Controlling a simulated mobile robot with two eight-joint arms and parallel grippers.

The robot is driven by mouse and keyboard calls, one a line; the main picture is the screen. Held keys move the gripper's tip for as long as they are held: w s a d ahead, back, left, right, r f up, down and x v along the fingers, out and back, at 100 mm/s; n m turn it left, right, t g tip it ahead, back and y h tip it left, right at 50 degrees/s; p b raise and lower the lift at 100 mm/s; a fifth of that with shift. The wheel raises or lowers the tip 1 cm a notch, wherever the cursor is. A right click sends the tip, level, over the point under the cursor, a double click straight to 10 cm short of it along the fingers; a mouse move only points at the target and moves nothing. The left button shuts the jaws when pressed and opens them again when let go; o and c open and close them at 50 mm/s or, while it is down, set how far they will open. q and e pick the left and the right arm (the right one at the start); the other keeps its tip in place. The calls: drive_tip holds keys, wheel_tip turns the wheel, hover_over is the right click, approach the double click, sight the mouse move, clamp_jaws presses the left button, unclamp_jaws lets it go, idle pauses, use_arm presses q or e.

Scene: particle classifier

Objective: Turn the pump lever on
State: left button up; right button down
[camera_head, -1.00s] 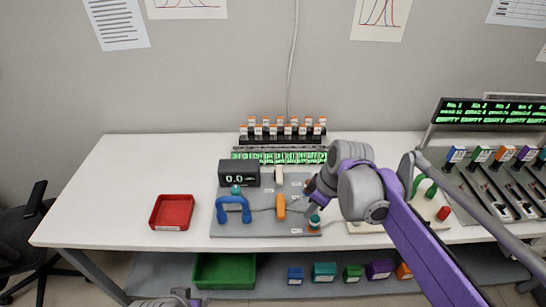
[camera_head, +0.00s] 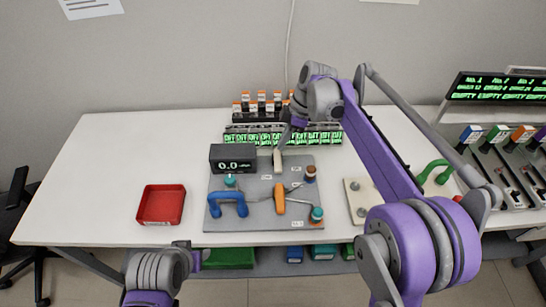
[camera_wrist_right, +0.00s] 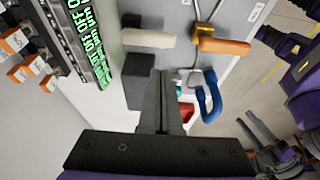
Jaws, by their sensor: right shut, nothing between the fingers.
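A grey panel (camera_head: 245,217) on the table carries a cream lever (camera_head: 278,160) at its back and an orange lever (camera_head: 280,199) near its middle. Their labels are too small to read, so I cannot tell which one is the pump lever. The right gripper (camera_head: 284,141) is shut and empty, just behind and above the cream lever. In the right wrist view its fingers (camera_wrist_right: 162,76) are together, pointing down beside the cream lever (camera_wrist_right: 148,39); contact is not clear. The orange lever (camera_wrist_right: 224,47) lies farther off.
A black display box (camera_head: 233,158) and a blue handle (camera_head: 228,204) stand on the panel's left part. Vial racks (camera_head: 262,106) are behind. A red tray (camera_head: 161,204) lies left, with free table around it.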

sight(278, 162)
drive_tip(key=x, duration=1)
drive_tip(key=shift+w, duration=0.1)
drive_tip(key=shift+d, duration=0.1)
